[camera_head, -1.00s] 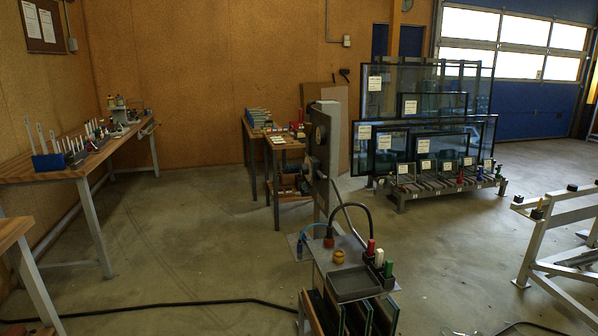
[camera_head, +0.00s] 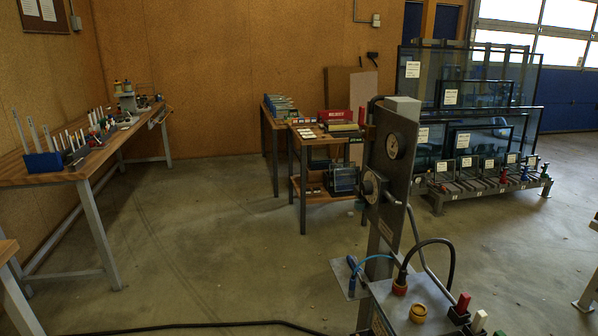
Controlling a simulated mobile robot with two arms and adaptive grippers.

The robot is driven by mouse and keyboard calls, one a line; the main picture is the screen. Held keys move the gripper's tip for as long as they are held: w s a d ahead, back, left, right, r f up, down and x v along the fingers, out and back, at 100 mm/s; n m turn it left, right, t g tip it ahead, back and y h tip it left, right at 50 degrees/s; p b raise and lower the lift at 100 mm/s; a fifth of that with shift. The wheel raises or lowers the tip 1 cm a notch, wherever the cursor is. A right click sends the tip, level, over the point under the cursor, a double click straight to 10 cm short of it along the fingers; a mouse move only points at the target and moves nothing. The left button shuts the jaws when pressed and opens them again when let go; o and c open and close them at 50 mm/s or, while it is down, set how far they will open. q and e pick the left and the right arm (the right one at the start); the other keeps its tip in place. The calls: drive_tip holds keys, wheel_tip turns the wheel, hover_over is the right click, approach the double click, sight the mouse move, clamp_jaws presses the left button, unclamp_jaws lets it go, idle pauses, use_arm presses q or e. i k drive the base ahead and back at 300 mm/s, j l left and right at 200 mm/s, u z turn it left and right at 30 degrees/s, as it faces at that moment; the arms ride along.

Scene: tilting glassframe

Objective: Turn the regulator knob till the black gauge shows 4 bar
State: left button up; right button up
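A grey upright stand (camera_head: 392,206) is right of the middle, its panel seen at a slant. A dark round dial (camera_head: 396,146), which looks like a gauge, sits high on the panel. Its pointer and scale are too small to read. Below it, another round fitting (camera_head: 373,186) with a pale face sticks out to the left. I cannot tell whether it is the regulator knob or a second gauge. Neither of my grippers is in view.
A grey cart top (camera_head: 440,295) with a yellow fitting (camera_head: 418,312), hoses and colored handles is at the stand's foot. A workbench (camera_head: 60,178) is left, a small table (camera_head: 305,141) behind, a glass rack (camera_head: 470,195) right. A black cable (camera_head: 200,325) crosses the open floor.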

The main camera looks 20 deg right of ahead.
sight(365, 187)
drive_tip(key=i+j+z, duration=0.2)
drive_tip(key=i, duration=0.3)
drive_tip(key=i+z, duration=0.25)
drive_tip(key=i, duration=0.25)
drive_tip(key=i+j+z, duration=0.2)
drive_tip(key=i, duration=0.25)
drive_tip(key=j, duration=0.1)
